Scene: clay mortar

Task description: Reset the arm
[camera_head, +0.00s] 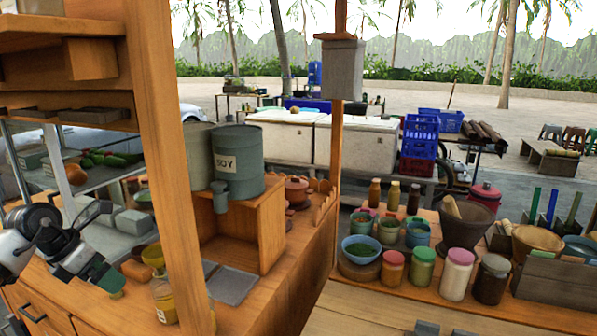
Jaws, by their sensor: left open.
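My left gripper (112,285) is at the lower left, over the wooden counter. My right gripper cannot be made out.
A wooden post (165,130) rises just right of my left gripper. A wooden shelf unit (270,230) holds a soy drum (238,160).

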